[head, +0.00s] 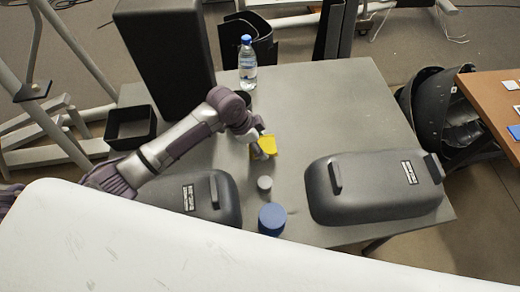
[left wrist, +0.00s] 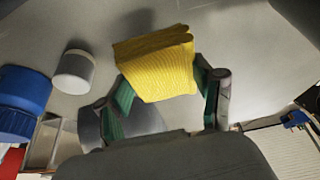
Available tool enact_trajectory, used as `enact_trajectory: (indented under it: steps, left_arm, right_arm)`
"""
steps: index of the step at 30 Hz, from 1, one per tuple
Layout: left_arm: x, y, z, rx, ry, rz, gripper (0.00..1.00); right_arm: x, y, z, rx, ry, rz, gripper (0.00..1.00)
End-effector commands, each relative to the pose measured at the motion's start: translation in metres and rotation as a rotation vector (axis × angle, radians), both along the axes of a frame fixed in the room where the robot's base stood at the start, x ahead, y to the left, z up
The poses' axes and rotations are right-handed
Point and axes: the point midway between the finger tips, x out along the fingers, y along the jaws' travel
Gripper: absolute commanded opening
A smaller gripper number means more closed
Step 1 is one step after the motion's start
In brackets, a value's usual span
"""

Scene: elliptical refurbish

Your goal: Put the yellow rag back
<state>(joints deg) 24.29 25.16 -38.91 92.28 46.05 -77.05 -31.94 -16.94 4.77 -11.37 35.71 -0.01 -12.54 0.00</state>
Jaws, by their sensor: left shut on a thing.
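The yellow rag (head: 264,146) is a small folded yellow cloth over the middle of the grey table (head: 330,98). My left gripper (head: 264,152) is at the rag in the head view. In the left wrist view the rag (left wrist: 158,68) sits between the two green-padded fingers of my left gripper (left wrist: 165,95), which are shut on it. I cannot tell whether the rag touches the table. My right gripper is not in view.
A white cup-like cylinder (head: 264,184) and a blue round container (head: 272,219) stand near the rag. Dark casings (head: 372,190) (head: 205,200) lie to either side. A water bottle (head: 247,65) stands at the back, and an empty black box (head: 131,127) at the left edge.

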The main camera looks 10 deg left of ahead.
Motion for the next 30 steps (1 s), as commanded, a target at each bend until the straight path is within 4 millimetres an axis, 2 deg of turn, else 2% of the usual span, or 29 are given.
enact_trajectory:
  steps: [9,21,22,26,30]
  left_arm:
    - [0.001,0.0,-0.038,0.0,0.002,0.001,0.39]
    - [0.001,0.0,-0.044,0.001,0.0,0.0,0.39]
    - [0.001,0.0,-0.044,0.001,0.0,0.0,0.7]
    - [0.001,0.0,-0.044,0.001,0.0,0.0,0.92]
    - [0.001,0.0,-0.044,0.001,0.0,0.0,0.92]
  right_arm:
    - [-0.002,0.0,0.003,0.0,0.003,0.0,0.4]
    - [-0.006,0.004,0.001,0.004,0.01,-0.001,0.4]
    - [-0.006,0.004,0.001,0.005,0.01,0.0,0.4]
    - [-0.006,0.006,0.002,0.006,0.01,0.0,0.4]
    - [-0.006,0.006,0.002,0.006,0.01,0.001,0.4]
